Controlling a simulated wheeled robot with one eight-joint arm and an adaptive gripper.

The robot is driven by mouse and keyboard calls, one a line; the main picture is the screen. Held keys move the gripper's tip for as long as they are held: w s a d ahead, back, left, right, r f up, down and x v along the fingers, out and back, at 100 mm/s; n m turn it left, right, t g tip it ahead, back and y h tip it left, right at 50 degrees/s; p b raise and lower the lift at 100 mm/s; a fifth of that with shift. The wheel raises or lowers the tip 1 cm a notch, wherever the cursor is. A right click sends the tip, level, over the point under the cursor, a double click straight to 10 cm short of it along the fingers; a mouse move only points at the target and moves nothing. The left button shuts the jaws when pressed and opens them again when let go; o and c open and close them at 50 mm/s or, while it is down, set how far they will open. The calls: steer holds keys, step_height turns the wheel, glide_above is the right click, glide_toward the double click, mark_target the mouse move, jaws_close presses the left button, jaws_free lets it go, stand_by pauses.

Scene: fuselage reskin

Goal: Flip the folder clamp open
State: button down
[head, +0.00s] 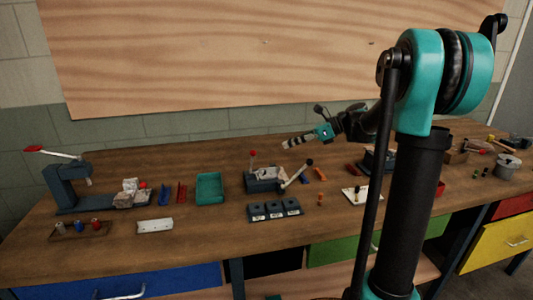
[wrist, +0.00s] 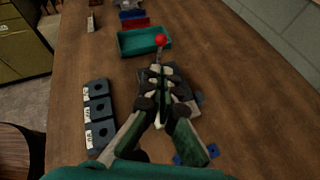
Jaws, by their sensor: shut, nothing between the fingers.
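The folder (head: 265,182), a small dark blue-grey bench tool, stands in the middle of the workbench. An upright lever with a red ball (head: 252,153) rises at its left; a longer pale lever with a black knob (head: 309,162) leans up to the right. I cannot tell which lever works the clamp. My gripper (head: 287,145) is shut and empty above and behind the folder, pointing left. In the wrist view my gripper (wrist: 160,75) covers most of the folder (wrist: 195,98). The red ball (wrist: 161,40) shows just beyond the fingertips; contact cannot be told.
A dark block with three labelled sections (head: 275,210) sits in front of the folder. A green tray (head: 210,188) lies to its left, with red and blue pieces beyond. A lever press (head: 68,185) stands far left. Bare bench (head: 215,235) lies in front.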

mark_target(254, 154)
steer(key=x, duration=1)
stand_by(0.3)
steer(key=shift+s+a+r+h, duration=0.15)
steer(key=shift+a+h, duration=0.1)
steer(key=shift+h, duration=0.15)
steer(key=shift+a+r+h, duration=0.15)
steer(key=shift+a+h, duration=0.1)
steer(key=shift+h, duration=0.05)
steer(key=shift+s+a+r+n+h, duration=0.25)
steer(key=shift+a+n+h, duration=0.05)
steer(key=shift+a+h, duration=0.3)
steer(key=s+a+f+n+t+h, duration=0.1)
steer(key=a+f+h, duration=0.1)
steer(key=a+h, duration=0.3)
steer(key=s+a+f+n+t+h, duration=0.1)
steer(key=s+a+f+t+h, duration=0.1)
steer(key=a+h, duration=0.4)
steer(key=shift+a+t+h, duration=0.25)
steer(key=shift+t+h, duration=0.05)
steer(key=shift+h, duration=0.5)
steer(key=shift+s, duration=0.1)
